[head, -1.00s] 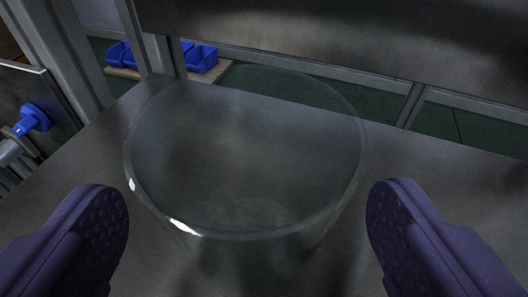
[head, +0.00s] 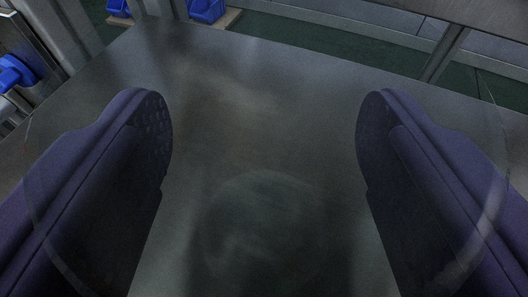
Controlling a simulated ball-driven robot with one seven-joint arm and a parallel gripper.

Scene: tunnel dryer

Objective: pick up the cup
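The cup is a clear glass (head: 497,215), seen from above and very near the camera. Its faint wide rim curves across both fingers in the picture, and its round base (head: 265,225) shows low in the middle. My gripper (head: 262,115) has two dark purple fingers, set wide apart, one toward each side of the cup. They appear seen through the clear glass, so they look to be below the rim. I cannot tell whether either finger touches the glass. The cup looks empty.
The cup stands on a dark grey metal surface (head: 270,75), clear beyond it. Blue bins (head: 207,10) sit at the top left. A blue knob (head: 14,73) is at the left edge. A metal post (head: 445,52) and a rail stand behind, over a green floor.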

